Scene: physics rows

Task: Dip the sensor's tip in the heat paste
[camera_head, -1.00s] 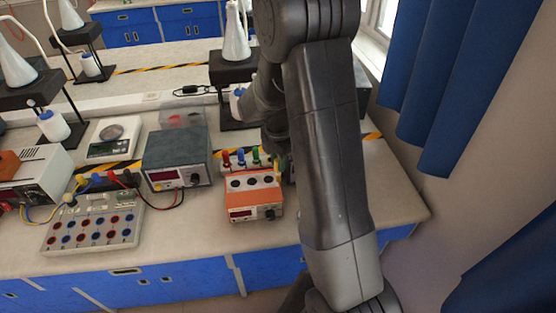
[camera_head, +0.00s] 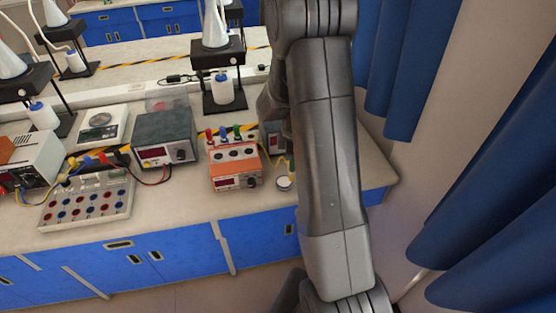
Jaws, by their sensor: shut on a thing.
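A small round pale pot (camera_head: 284,183), which looks like the heat paste, stands on the bench just left of my forearm. A thin yellow lead (camera_head: 270,156) runs from a small dark meter (camera_head: 275,142) toward the pot and passes close to my arm's edge. The lead looks like the sensor's, but the sensor's tip cannot be made out. My arm fills the middle right, and my wrist shows only partly at its left side. My gripper is hidden behind my own arm, so its hold and its distance from the pot cannot be seen.
An orange-fronted unit (camera_head: 236,168) with coloured plugs stands left of the pot. Farther left are a grey power supply (camera_head: 165,140), a socket board (camera_head: 88,203) and a scale (camera_head: 103,124). A stand with a flask (camera_head: 215,28) is behind. Blue curtains (camera_head: 410,60) hang at right.

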